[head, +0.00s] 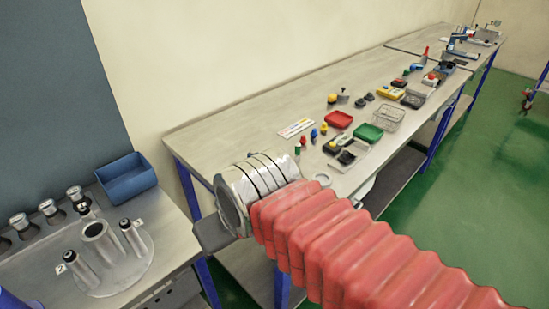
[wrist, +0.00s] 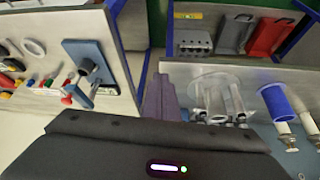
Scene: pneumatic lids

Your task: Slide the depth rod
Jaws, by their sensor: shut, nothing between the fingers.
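I cannot pick out the depth rod for certain in either view. On the left bench in the head view, a round clear plate (head: 118,270) carries a wide hollow metal cylinder (head: 101,241) and slimmer upright cylinders with black tops (head: 131,233). The plate also shows right of centre in the wrist view (wrist: 207,86). My gripper (wrist: 161,97) is shut and empty in the wrist view, its narrow fingers pointing away over the gap between the benches. In the head view its dark end (head: 214,236) is right of the plate, apart from it.
A blue bin (head: 127,179) and several metal knobs (head: 48,208) stand behind the plate. The long bench (head: 240,125) holds a red tray (head: 338,119), a green tray (head: 369,133) and a wire basket (head: 388,117). Green floor (head: 480,190) is clear at right.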

